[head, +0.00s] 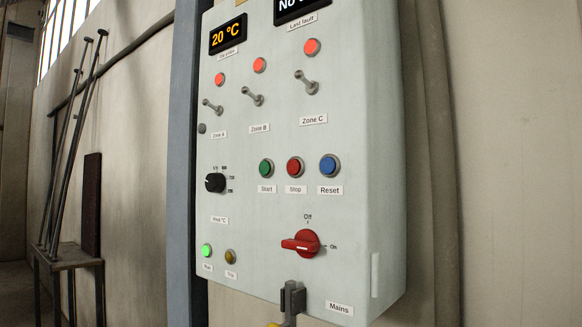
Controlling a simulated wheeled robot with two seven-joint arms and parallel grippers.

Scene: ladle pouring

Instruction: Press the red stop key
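The red stop key (295,167) is a round red push button in a dark ring on the pale control cabinet (260,200). The label "Stop" (295,189) is below it. It sits between the green Start key (266,168) on its left and the blue Reset key (329,166) on its right. Nothing touches or covers the stop key.
A red rotary switch (302,243) sits below the keys, its handle pointing left. Several toggles and lit red lamps are above. Rods (70,150) lean at left.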

